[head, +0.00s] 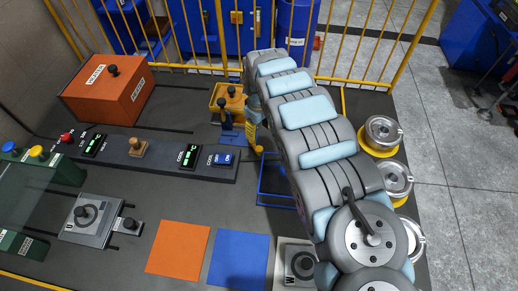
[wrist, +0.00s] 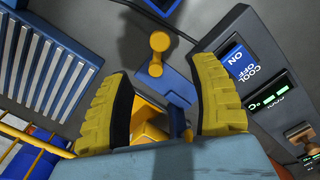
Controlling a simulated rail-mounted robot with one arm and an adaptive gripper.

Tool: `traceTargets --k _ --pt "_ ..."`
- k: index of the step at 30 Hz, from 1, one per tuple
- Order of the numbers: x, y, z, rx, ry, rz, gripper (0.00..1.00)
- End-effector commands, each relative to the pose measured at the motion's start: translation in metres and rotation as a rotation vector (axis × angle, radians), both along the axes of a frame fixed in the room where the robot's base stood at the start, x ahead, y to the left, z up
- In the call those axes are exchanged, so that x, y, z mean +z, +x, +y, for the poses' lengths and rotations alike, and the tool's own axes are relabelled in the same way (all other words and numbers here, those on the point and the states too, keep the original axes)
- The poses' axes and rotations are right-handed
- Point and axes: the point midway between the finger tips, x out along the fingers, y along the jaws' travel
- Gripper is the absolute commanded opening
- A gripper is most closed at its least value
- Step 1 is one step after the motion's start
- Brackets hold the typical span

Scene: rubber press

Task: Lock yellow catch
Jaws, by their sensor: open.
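A yellow catch with a round knob and short stem (wrist: 157,50) stands on a blue bracket (wrist: 178,84) in the wrist view. A yellow block (wrist: 150,134) shows lower down, partly hidden by my gripper. In the head view a yellow unit (head: 217,98) with brown knobs and blue parts (head: 229,123) stands near the back fence. My gripper (wrist: 163,72) is open, with its yellow fingers apart and nothing held. The knob lies ahead, between the finger directions, with no visible contact. In the head view my gripper (head: 258,140) is beside the unit's right side, partly hidden by my arm.
A panel with a blue COOL ON/OFF switch (head: 222,158) lies close by; the switch also shows in the wrist view (wrist: 237,65). A striped blue rack (wrist: 45,65) is on the other side. An orange heater box (head: 108,90) stands left. A yellow fence (head: 190,68) runs behind.

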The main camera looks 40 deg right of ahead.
Motion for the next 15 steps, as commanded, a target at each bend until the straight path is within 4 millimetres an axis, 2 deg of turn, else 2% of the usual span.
traceTargets --k 1,15 --pt "-0.008 0.0 0.001 0.001 0.002 0.0 0.6" --pt "-0.058 0.0 0.0 -0.001 0.001 -0.001 0.6"
